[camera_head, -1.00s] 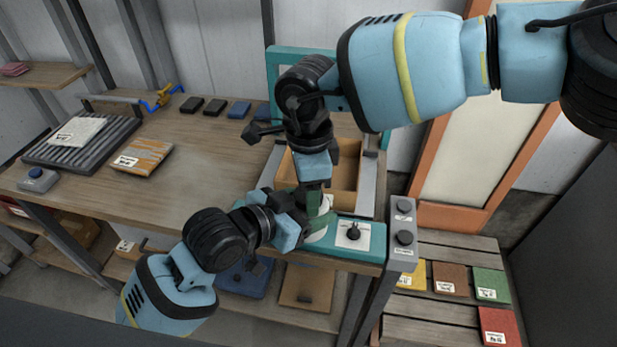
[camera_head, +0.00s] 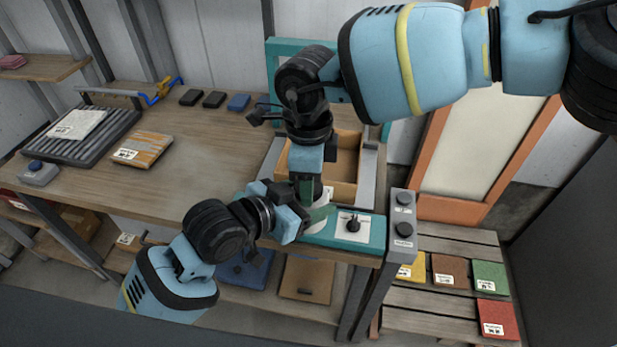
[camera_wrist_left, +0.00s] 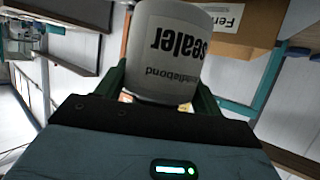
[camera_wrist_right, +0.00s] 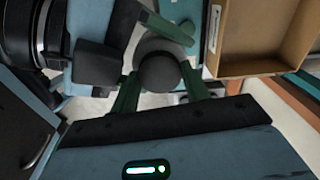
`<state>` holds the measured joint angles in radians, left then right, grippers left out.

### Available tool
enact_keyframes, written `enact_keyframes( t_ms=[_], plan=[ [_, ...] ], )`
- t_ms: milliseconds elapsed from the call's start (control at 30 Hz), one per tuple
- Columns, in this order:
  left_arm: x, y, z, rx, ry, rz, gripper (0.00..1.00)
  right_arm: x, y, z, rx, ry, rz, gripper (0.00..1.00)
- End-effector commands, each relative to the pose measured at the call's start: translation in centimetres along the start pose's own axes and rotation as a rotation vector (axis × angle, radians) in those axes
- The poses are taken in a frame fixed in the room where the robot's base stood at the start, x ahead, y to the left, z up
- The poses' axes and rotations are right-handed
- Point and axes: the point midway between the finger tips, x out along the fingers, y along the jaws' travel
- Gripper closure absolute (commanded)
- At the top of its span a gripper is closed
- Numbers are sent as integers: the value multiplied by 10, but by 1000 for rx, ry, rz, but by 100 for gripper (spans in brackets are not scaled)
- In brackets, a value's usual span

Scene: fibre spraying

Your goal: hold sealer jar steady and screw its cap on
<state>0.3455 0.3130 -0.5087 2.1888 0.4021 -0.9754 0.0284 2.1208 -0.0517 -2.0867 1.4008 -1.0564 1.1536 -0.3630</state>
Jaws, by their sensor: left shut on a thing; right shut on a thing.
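The white sealer jar (camera_head: 318,219) is at the front edge of the bench, partly hidden by my grippers in the head view. In the left wrist view the jar (camera_wrist_left: 168,50) shows its "sealer" label, between the green fingers of my left gripper (camera_wrist_left: 163,82), which is shut on it. My right gripper (camera_head: 305,190) comes down from above the jar. In the right wrist view its green fingers (camera_wrist_right: 162,88) are shut on the dark grey round cap (camera_wrist_right: 160,72). I cannot tell whether the cap touches the jar's rim or how far it is seated.
An open wooden tray (camera_head: 345,170) lies behind. The bench (camera_head: 195,155) is clear to the left, up to a packet (camera_head: 142,150) and a ribbed rack (camera_head: 95,150).

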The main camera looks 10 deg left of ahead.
Motion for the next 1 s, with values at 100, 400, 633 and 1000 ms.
enact_keyframes(
  t_ms=[100, 400, 633, 1000],
  plan=[
    [0, 1, -1, 0, 2, 2, 96, -1, -1, 0, 3, -2, -3, 81],
    [0, 1, -1, 0, 2, 2, 96, -1, -1, 0, 2, -1, -3, 32],
    [0, 0, -1, 0, 3, 1, 96, -2, -1, 0, 1, -1, -2, 32],
    [0, 0, -1, 1, 2, 0, 96, -41, -1, 0, 2, -1, -2, 32]
  ],
)
